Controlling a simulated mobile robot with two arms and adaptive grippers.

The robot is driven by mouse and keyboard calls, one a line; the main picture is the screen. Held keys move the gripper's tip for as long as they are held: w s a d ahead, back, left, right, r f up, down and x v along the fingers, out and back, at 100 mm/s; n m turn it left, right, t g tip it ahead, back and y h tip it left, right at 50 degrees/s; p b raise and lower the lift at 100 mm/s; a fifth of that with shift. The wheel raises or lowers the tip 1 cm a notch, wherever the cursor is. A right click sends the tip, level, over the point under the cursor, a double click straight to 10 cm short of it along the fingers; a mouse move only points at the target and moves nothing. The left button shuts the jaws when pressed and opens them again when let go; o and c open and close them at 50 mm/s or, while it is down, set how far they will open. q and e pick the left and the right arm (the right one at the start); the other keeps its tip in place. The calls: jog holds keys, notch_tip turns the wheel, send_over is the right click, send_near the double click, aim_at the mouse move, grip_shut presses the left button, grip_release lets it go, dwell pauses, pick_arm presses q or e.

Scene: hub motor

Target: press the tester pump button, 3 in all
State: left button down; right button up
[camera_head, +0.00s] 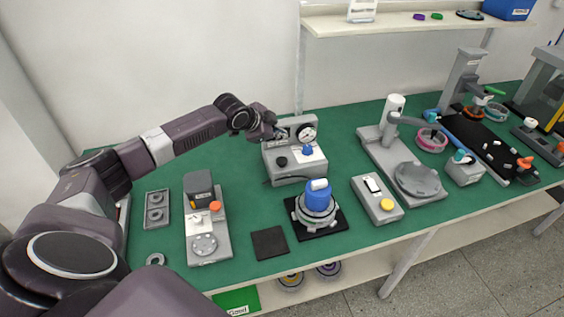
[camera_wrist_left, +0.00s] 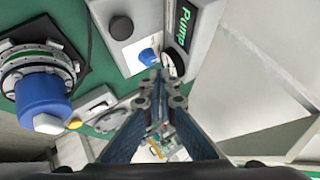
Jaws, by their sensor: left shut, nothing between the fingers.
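The grey tester (camera_head: 290,177) stands at the back of the green table, with a round gauge (camera_head: 307,133), a black knob (camera_head: 282,161) and a blue pump button (camera_head: 307,150) on it. My left gripper (camera_head: 279,134) is at the tester's upper left, beside the gauge. In the left wrist view its fingers (camera_wrist_left: 160,82) are shut and empty. My right gripper is not in view.
A hub motor with a blue cap (camera_head: 318,197) sits on a black mat in front of the tester. A device with a yellow button (camera_head: 386,204) is to its right. A grey station with an orange knob (camera_head: 215,206) stands left. A shelf (camera_head: 400,24) is above.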

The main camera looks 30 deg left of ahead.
pick_arm(q)
jog(key=b, duration=0.6)
send_over(283, 159)
jog(key=s, duration=0.1)
jog(key=f, duration=0.6)
jog(key=shift+s+f, duration=0.2)
jog(key=shift+f, duration=0.7)
jog(key=shift+f, duration=0.1)
jog(key=shift+f, duration=0.35)
jog(key=shift+f+b, duration=0.5)
jog(key=shift+f, duration=0.55)
dwell(0.7)
jog(key=shift+r, duration=0.1)
jog(key=shift+r+p, duration=1.3)
jog(key=shift+r, duration=0.05)
